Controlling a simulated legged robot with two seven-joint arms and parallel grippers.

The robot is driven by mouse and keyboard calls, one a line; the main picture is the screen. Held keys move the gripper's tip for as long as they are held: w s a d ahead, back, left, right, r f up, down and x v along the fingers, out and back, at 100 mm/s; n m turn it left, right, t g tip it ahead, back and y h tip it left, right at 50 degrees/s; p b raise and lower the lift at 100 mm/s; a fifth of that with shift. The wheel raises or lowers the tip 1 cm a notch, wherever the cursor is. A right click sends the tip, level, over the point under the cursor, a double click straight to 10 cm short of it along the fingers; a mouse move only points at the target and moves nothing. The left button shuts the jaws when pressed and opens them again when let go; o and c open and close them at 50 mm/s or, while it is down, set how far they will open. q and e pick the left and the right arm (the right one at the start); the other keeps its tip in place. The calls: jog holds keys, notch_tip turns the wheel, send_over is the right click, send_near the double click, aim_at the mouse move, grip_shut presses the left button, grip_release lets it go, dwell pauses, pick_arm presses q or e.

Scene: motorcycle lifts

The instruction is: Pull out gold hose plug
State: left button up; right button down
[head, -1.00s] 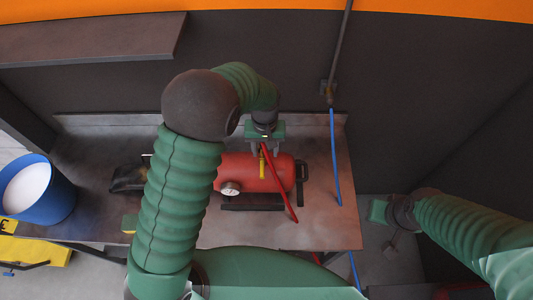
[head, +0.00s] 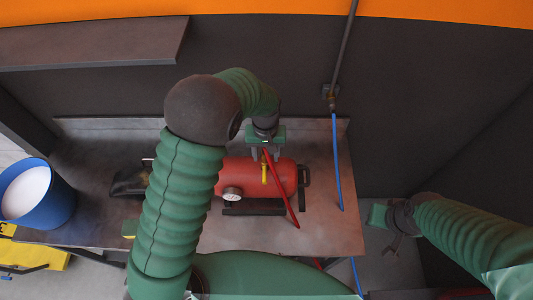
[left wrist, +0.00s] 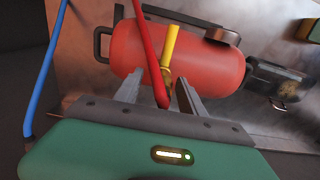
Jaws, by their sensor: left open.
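The gold hose plug (head: 264,172) shows as a yellow-gold piece on the upper side of the red tank (head: 284,178). In the left wrist view the gold plug (left wrist: 170,48) stands out from the tank, with a red hose (left wrist: 150,50) beside it. My left gripper (head: 266,152) is open at the tank's far side. Its two grey fingers (left wrist: 157,90) lie either side of the hose end and the plug's lower end; contact is not visible. My right gripper (head: 379,216) hangs off the table's right side; its jaws are unclear.
The tank stands on a metal table (head: 330,235) and has a round gauge (head: 232,194). A blue bucket (head: 62,205) stands at the left. A dark shelf (head: 90,45) is above.

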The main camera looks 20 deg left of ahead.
pick_arm(q)
jog(key=shift+a, duration=0.3)
jog(key=shift+d, duration=0.7)
jog(key=shift+c, duration=1.4)
jog(key=shift+a, duration=0.25)
jog(key=c, duration=0.7)
jog(key=shift+a, duration=0.15)
grip_shut()
pick_arm(e)
jog(key=shift+a+r, duration=0.2)
jog(key=shift+a, duration=0.1)
pick_arm(q)
jog(key=shift+d, duration=0.2)
pick_arm(e)
jog(key=shift+d, duration=0.2)
pick_arm(q)
jog(key=shift+r, duration=0.15)
pick_arm(e)
jog(key=shift+r, duration=0.1)
